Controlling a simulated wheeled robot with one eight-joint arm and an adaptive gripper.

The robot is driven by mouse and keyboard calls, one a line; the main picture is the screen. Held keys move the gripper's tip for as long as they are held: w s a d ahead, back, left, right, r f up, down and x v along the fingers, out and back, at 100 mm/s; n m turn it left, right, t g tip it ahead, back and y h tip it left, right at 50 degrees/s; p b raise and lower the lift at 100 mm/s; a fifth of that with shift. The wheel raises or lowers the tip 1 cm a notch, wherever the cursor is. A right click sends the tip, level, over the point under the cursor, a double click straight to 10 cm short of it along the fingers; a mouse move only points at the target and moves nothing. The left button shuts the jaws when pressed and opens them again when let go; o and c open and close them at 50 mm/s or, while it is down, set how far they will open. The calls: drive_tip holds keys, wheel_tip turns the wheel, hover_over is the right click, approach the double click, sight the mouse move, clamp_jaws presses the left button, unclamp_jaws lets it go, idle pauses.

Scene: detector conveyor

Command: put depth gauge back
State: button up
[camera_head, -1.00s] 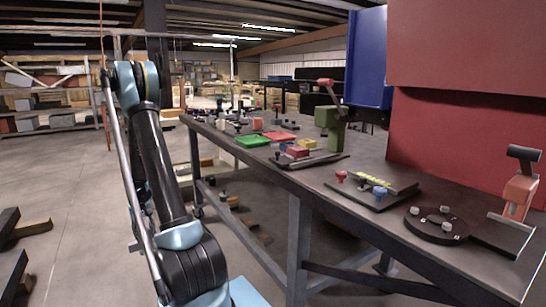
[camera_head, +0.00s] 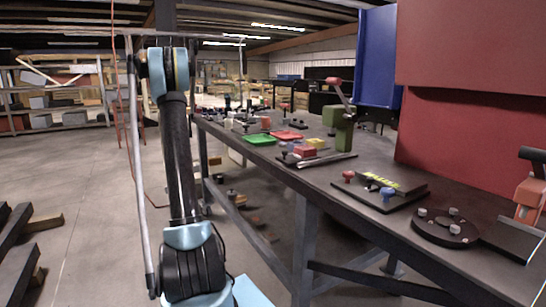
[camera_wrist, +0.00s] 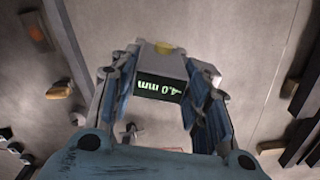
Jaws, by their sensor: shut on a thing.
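The depth gauge (camera_wrist: 161,75) is a grey block with a yellow spot on top and a dark display with green figures, which seem to read "4.0 mm" upside down. It shows in the wrist view, between the fingers of my gripper (camera_wrist: 160,72), which is shut on it. The gauge is held above the grey concrete floor. In the head view my arm stands left of the long workbench (camera_head: 365,220), and my gripper and the gauge cannot be made out there. I cannot tell which spot on the bench belongs to the gauge.
The bench holds a green tray (camera_head: 259,139), a red tray (camera_head: 287,135), a green press (camera_head: 342,127), a plate with red and blue knobs (camera_head: 376,188) and a round black fixture (camera_head: 445,228). Dark beams (camera_head: 22,250) lie on the floor at left. The floor between is open.

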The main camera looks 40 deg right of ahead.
drive_tip(key=s+d+r+m, duration=0.2)
drive_tip(key=s+d+r, duration=0.1)
drive_tip(key=d+r, duration=0.6)
drive_tip(key=s+d+r+m, duration=0.3)
drive_tip(key=d+r, duration=0.4)
drive_tip(key=r, duration=0.3)
drive_tip(key=s+d+r+m, duration=0.2)
drive_tip(key=s+d+r, duration=0.1)
drive_tip(key=d+r, duration=0.6)
drive_tip(key=s+d+r+m, duration=0.2)
drive_tip(key=s+r, duration=0.1)
drive_tip(key=s, duration=0.7)
drive_tip(key=s+d+r+m, duration=0.2)
drive_tip(key=s+r+m, duration=0.1)
drive_tip(key=s, duration=0.7)
drive_tip(key=s+d+r+m, duration=0.2)
drive_tip(key=s+r, duration=0.1)
drive_tip(key=s, duration=0.7)
wheel_tip(320, 180, down, 9)
drive_tip(key=shift+a, duration=0.25)
drive_tip(key=shift+f, duration=0.4)
drive_tip(key=o, duration=1.4)
